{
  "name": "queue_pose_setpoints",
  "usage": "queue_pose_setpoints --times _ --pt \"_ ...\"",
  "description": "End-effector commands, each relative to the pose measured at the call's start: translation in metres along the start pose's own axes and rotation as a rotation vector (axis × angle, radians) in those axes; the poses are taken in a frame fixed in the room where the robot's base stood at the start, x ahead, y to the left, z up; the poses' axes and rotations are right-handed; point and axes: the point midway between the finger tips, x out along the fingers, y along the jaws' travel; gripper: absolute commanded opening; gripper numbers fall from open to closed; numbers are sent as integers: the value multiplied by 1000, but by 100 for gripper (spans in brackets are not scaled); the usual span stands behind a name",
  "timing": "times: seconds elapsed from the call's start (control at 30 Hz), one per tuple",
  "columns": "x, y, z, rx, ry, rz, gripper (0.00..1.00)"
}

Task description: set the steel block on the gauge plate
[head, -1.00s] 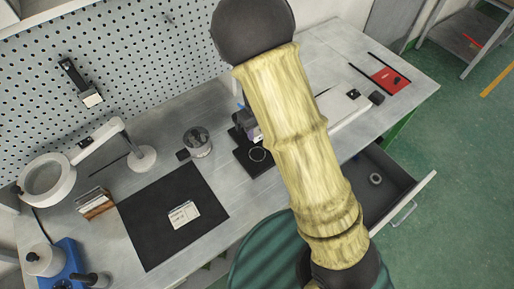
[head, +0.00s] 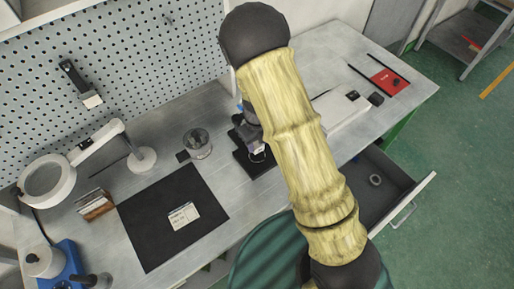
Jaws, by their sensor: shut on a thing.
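My gripper (head: 252,133) is partly hidden behind my arm, at the back middle of the bench. It is shut on a small, light grey piece that looks like the steel block (head: 257,148). The black gauge plate (head: 248,167) lies on the bench below it, and part of a pale ring mark shows on the plate. The block is over or at this ring. I cannot tell whether it touches the plate. My arm hides the plate's right side.
A glass jar (head: 198,143) stands left of the plate. A black mat (head: 150,225) with a white card (head: 183,216) lies at front left. A magnifier lamp (head: 45,178) stands further left. An open drawer (head: 400,200) juts out at right. The bench's right end holds a red pad (head: 390,82).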

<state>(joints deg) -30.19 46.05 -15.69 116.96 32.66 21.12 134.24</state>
Motion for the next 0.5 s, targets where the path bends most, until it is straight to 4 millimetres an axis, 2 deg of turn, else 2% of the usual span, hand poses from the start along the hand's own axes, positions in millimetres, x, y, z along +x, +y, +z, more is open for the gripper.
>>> queue_pose_setpoints --times 0.27,0.5 --pt "34 0 -1 1 4 2 5" --pt "36 0 0 0 0 1 5"
